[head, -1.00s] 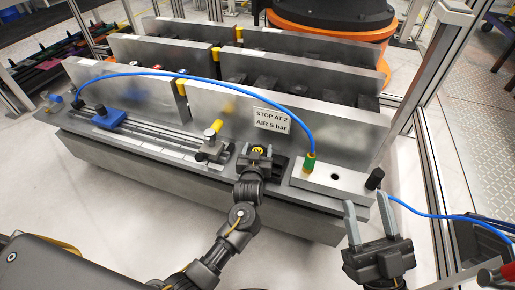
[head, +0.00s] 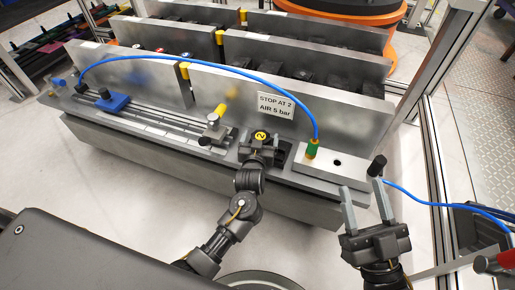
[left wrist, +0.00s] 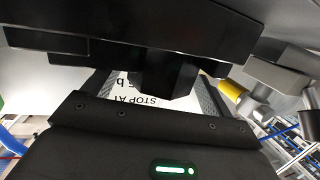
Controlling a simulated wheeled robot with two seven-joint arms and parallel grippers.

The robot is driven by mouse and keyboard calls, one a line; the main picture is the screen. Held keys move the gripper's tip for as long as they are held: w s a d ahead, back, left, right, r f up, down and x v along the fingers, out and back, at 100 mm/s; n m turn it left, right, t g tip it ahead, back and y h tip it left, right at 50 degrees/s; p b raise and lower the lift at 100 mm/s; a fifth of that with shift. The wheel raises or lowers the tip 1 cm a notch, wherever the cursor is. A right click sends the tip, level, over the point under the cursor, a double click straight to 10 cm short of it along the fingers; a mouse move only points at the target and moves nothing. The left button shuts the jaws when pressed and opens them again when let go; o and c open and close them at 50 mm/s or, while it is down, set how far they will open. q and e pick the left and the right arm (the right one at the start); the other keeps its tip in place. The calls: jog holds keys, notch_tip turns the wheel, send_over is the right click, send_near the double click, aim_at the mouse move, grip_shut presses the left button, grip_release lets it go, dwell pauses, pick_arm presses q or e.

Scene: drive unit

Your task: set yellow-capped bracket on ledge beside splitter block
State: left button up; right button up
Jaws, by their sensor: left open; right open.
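The bracket is a black block with a round yellow cap (head: 262,136) marked 2. It stands on the grey ledge (head: 62,99), left of the silver splitter block (head: 340,176) with its green fitting and blue hose. My left gripper (head: 260,150) is open at the bracket, with its fingers partly hiding the base. In the left wrist view a dark block (left wrist: 168,82) lies between the two spread fingers; contact cannot be told. My right gripper (head: 361,187) is open and empty, in front of the splitter block's right end.
A stop with a yellow knob (head: 218,112) stands on the rail left of the bracket. A blue clamp (head: 112,103) sits further left. A sign (head: 275,105) reading STOP AT 2, AIR 5 bar is on the metal wall behind. A black knob (head: 377,165) stands near my right gripper.

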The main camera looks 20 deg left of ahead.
pick_arm(q)
jog(key=p+v, duration=0.1)
jog(key=v, duration=0.3)
jog(key=shift+r, duration=0.2)
jog(key=s+d+r+m+h, duration=0.1)
jog(key=s+r+m+h, duration=0.2)
jog(key=s, duration=0.7)
jog(key=s+d+r+m+h+p, duration=0.1)
jog(key=s+d+r+m+h, duration=0.1)
jog(key=s+r+m+h, duration=0.2)
jog(key=s+r+h, duration=0.3)
jog(key=s+r, duration=0.4)
jog(key=shift+d, duration=0.3)
pick_arm(e)
notch_tip(320, 180, down, 7)
jog(key=w+g+h, duration=0.1)
jog(key=g+h, duration=0.2)
jog(key=g, duration=0.1)
jog(key=shift+w+d+r+m+h, duration=0.2)
jog(key=shift+d+m+h, duration=0.1)
jog(key=shift+d, duration=0.1)
